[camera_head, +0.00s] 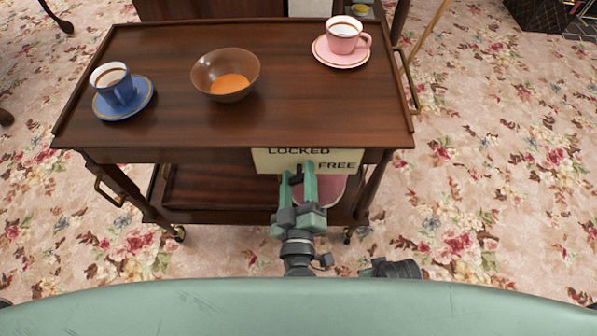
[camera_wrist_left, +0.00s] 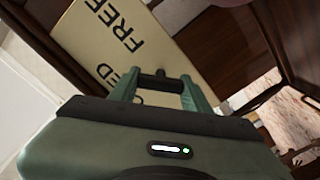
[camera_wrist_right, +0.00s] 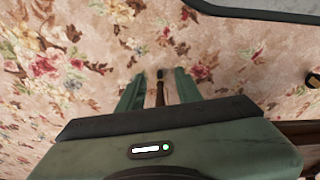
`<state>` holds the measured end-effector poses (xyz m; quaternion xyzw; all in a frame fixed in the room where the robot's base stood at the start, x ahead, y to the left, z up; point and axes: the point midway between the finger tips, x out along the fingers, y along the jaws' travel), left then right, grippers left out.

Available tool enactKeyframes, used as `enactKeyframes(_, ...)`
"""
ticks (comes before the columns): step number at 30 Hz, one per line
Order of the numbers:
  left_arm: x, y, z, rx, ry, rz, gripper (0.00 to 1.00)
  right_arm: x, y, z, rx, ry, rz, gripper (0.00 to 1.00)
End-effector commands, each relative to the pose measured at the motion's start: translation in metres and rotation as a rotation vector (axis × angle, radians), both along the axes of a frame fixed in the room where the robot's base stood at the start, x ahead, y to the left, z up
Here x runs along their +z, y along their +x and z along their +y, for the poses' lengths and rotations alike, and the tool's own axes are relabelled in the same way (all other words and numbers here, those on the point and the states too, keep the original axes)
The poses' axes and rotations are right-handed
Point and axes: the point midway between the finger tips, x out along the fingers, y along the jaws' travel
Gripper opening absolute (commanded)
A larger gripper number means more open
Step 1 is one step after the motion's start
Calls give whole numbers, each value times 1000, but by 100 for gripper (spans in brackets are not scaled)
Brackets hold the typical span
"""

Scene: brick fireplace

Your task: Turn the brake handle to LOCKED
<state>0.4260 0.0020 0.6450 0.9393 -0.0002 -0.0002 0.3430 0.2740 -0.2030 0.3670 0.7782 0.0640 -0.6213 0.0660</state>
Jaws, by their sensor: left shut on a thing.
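The cream sign (camera_head: 267,161) on the trolley's front edge reads LOCKED at the top and FREE at the lower right. It also shows in the left wrist view (camera_wrist_left: 98,45). The black brake handle (camera_wrist_left: 160,83) lies between the fingers of my left gripper (camera_head: 297,171), which is shut on it in front of the sign. The fingers partly hide the handle, and I cannot tell exactly which word it points to. My right gripper (camera_wrist_right: 158,80) is open above the carpet; a thin dark brown thing, unclear, shows between its fingers.
The wooden trolley (camera_head: 170,130) carries a blue cup (camera_head: 119,93) on a saucer, a brown bowl (camera_head: 208,78) with orange contents, and a pink cup (camera_head: 343,44) on a saucer. A pink object (camera_head: 329,190) is partly hidden on the lower shelf. Flowered carpet (camera_head: 480,190) is clear at right.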

Motion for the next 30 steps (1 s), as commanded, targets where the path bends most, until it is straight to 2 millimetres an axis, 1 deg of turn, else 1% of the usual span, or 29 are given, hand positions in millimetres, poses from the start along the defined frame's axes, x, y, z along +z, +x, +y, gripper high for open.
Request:
enactKeyframes(6,-1,0,0,1,-206,2,7,-14,-7,-1,2,-1,10,35)
enactKeyframes(11,-2,-1,0,1,-357,2,7,-18,-8,-1,2,-1,11,35)
enactKeyframes(21,-4,-1,1,1,-639,2,7,-14,-6,0,2,-1,8,35)
enactKeyframes(30,-4,0,1,2,-786,2,7,-8,-2,1,1,0,3,35)
